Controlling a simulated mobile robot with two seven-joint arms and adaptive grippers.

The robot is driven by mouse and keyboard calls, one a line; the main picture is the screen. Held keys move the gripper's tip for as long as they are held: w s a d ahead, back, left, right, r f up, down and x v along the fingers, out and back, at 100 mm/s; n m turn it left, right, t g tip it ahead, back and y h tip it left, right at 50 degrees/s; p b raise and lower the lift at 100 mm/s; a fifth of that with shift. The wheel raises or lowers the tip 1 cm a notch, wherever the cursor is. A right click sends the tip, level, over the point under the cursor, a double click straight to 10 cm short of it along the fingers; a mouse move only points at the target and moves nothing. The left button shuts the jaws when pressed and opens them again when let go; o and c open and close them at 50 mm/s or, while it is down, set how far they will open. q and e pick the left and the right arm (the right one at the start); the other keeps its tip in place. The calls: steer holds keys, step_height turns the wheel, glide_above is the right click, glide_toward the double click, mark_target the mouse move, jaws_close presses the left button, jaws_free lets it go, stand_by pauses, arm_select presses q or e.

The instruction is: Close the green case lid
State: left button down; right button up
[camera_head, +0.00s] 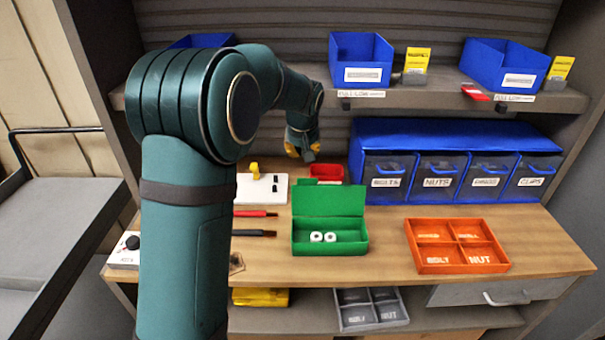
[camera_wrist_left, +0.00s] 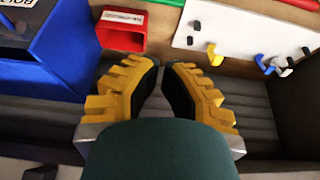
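The green case (camera_head: 345,247) stands on the workbench near the middle. Its lid (camera_head: 328,201) is open and stands up at the back edge. Two white ring-like pieces (camera_head: 323,237) lie inside the case. My left gripper (camera_head: 301,153) is behind and above the lid, in front of the back wall, apart from the case. In the left wrist view its yellow fingers (camera_wrist_left: 161,66) have their tips close together with nothing between them. My right gripper is not in view.
A red bin (camera_head: 327,171) and a white board (camera_head: 262,189) stand behind the case. A blue drawer unit (camera_head: 450,135) is at the back right. An orange divided tray (camera_head: 411,233) lies to the right, two screwdrivers (camera_head: 255,233) to the left. A shelf (camera_head: 430,98) hangs above.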

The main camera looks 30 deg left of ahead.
arm_select(q)
step_height(320, 180, down, 6)
steer(key=b, duration=0.1)
steer(key=shift+s+d, duration=0.15)
steer(key=shift+s, duration=0.1)
stand_by(0.4)
steer(key=shift+f, duration=0.1)
